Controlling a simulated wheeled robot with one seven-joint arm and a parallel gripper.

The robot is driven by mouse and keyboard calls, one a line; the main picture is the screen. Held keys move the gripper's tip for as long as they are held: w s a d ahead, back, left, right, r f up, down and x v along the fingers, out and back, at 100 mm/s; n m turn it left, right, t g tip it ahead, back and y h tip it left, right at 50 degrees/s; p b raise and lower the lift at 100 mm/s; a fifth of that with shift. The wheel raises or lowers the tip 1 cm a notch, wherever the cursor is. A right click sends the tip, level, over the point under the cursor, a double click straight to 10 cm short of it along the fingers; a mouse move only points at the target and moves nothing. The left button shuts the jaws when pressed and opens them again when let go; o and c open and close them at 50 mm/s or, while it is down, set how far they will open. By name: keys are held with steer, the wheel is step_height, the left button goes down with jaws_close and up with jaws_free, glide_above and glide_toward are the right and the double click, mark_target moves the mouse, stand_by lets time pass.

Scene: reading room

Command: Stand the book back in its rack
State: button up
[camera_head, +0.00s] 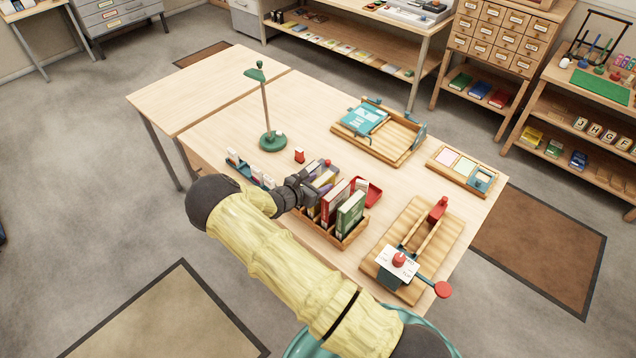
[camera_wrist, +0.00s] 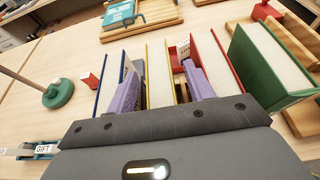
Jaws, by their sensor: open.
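The wooden rack (camera_head: 347,238) stands on the table and holds upright books. A red book (camera_head: 335,203) and a green book (camera_head: 350,214) show at its near right. My gripper (camera_head: 316,184) is low over the left part of the rack and hides some of it. In the wrist view its purple fingers (camera_wrist: 161,90) are open, one on each side of a yellow book (camera_wrist: 158,72). A blue book (camera_wrist: 109,82) stands left of the fingers. The red book (camera_wrist: 222,65) and green book (camera_wrist: 265,68) stand to the right. I cannot tell whether the fingers touch the yellow book.
A green lamp (camera_head: 272,142) and a small red object (camera_head: 299,156) stand behind the rack. A wooden tray (camera_head: 407,147) with a teal book lies farther back. A wooden press-like board (camera_head: 447,222) lies to the right. The left part of the table is clear.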

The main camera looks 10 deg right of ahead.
steer(key=shift+a, duration=0.1)
steer(key=b+v, duration=0.5)
steer(key=v, duration=1.2)
steer(key=s+d+r+m+g+y, duration=0.35)
steer(key=s+d+m+g, duration=0.35)
steer(key=s+d+m, duration=0.35)
steer(key=s+d+r+m+t+y, duration=0.1)
steer(key=s+r+m+y, duration=0.6)
steer(key=m, duration=0.7)
steer(key=s+d+r, duration=0.1)
steer(key=s, duration=0.1)
steer(key=shift+s+d+m+t, duration=0.25)
steer(key=shift+s+m+t, duration=0.05)
steer(key=shift+s+m, duration=0.1)
steer(key=shift+y, duration=0.25)
